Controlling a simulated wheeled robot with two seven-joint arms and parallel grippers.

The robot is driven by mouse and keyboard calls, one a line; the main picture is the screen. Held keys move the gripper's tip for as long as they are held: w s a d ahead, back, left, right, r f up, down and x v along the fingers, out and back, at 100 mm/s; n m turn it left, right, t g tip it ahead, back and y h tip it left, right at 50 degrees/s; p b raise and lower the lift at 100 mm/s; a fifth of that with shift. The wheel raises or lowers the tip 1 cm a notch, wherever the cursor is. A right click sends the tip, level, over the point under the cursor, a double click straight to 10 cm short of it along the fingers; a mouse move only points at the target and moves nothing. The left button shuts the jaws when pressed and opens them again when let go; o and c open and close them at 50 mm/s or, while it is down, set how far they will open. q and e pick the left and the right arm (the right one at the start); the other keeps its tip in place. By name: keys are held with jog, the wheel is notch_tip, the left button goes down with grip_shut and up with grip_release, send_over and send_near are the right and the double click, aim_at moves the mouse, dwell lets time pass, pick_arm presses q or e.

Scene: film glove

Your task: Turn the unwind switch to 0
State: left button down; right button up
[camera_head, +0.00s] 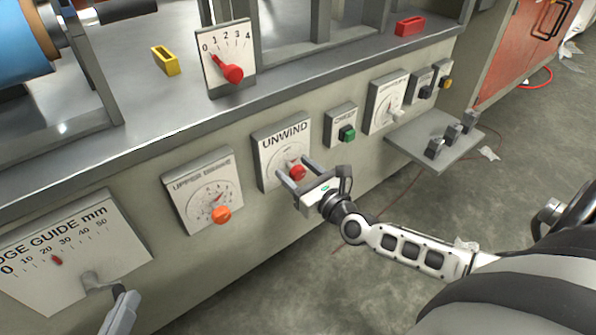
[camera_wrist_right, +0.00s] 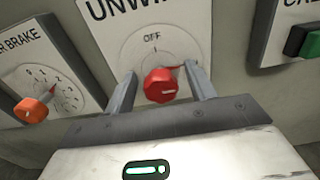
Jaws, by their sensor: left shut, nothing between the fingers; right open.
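The UNWIND plate (camera_head: 270,152) is on the front panel and also fills the upper middle of the right wrist view (camera_wrist_right: 190,22). Its red knob (camera_head: 297,173) shows larger in the right wrist view (camera_wrist_right: 160,86). OFF is printed above the knob on a round dial, and a red pointer part shows at the knob's right. My right gripper (camera_wrist_right: 160,74) is open, with one finger on each side of the knob; I cannot tell whether they touch it. In the head view the right gripper (camera_head: 294,168) reaches in from the right.
Left of UNWIND is a brake dial with an orange knob (camera_head: 221,214); right is a green button (camera_head: 347,132). The edge guide plate (camera_head: 70,250) is at lower left. Open floor lies in front.

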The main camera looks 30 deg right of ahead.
jog(key=c, duration=1)
pick_arm(q)
jog(key=shift+r, duration=0.1)
pick_arm(e)
jog(key=shift+o, duration=0.2)
